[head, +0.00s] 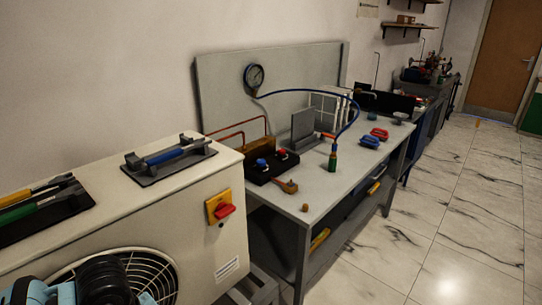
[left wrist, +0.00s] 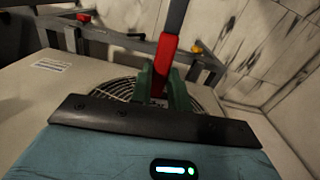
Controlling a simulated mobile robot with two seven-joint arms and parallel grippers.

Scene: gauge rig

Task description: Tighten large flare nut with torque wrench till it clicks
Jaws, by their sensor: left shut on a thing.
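In the left wrist view my left gripper (left wrist: 162,88) has its green fingers shut on the red handle of a tool (left wrist: 165,58). A dark grey shaft runs up from the handle out of the picture, so I cannot see its head or confirm its type. Behind it is the round fan grille of the white unit. In the head view a blue-handled tool (head: 172,156) lies in a dark holder on the white unit, and a yellow-handled (head: 33,191) and a green-handled tool (head: 30,212) lie in another at the left. I cannot make out the large flare nut. My right gripper is not in view.
The white unit (head: 140,205) carries a red switch (head: 222,211) on a yellow plate. Beside it a grey bench (head: 340,180) holds a gauge (head: 254,76) with a blue hose (head: 310,90), and a black block (head: 268,168) with blue and red knobs. Tiled floor is clear at right.

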